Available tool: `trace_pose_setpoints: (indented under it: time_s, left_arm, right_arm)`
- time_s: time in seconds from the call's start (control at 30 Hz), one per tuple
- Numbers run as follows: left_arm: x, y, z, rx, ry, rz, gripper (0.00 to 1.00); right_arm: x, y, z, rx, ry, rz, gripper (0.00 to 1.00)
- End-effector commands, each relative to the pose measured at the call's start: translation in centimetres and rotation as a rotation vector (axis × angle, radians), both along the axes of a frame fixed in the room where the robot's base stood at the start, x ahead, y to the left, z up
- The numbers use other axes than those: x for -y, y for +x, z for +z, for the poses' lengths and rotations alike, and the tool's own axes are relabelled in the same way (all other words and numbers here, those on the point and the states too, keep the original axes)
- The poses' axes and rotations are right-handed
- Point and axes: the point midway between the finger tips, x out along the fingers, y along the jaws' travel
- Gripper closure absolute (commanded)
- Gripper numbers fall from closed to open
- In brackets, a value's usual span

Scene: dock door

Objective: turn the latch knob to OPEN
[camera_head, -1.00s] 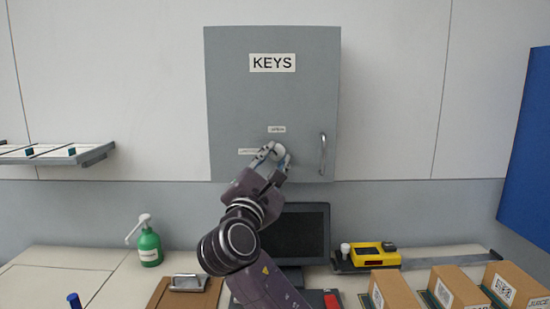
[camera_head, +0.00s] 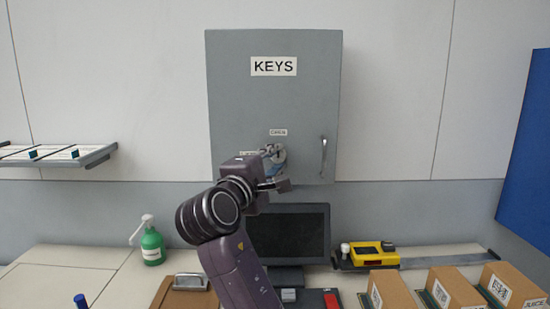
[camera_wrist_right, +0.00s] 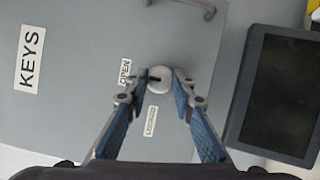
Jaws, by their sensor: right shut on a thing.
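The pale round latch knob (camera_wrist_right: 161,86) sits on the door of the grey KEYS cabinet (camera_head: 235,95). In the right wrist view its dark mark points left, towards the OPEN label (camera_wrist_right: 125,72). The LOCKED label (camera_wrist_right: 150,121) is below the knob in that view. My right gripper (camera_wrist_right: 159,76) is shut on the knob, one blue-padded finger on each side. In the head view my right gripper (camera_head: 273,156) is in front of the cabinet's lower part and largely hides the knob. My left gripper is not in view.
The cabinet's bar handle (camera_head: 323,155) is right of the knob. A dark monitor (camera_head: 300,232) stands below. A green pump bottle (camera_head: 152,245), a yellow device (camera_head: 374,254) and several boxes (camera_head: 515,287) are on the counter. A wall shelf (camera_head: 60,156) is at left.

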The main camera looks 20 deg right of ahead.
Motion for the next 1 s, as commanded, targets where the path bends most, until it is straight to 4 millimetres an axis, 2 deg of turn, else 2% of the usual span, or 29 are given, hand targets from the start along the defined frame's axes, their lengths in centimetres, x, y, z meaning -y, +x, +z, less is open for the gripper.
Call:
trace_pose_setpoints:
  time_s: [0.5, 0.53, 0.67, 1.0]
  left_arm:
    - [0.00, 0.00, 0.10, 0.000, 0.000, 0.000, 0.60]
    - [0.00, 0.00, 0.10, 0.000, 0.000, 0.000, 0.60]
    - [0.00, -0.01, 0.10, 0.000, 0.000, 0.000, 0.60]
    - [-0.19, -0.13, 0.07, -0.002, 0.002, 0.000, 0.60]
  right_arm:
    - [0.11, -0.02, 0.23, 0.010, 0.017, -0.001, 1.00]
    - [0.11, -0.02, 0.23, 0.010, 0.017, -0.001, 0.75]
    - [0.09, -0.02, 0.18, 0.008, 0.017, -0.001, 0.61]
    - [0.02, 0.00, 0.41, 0.007, 0.017, 0.000, 0.60]
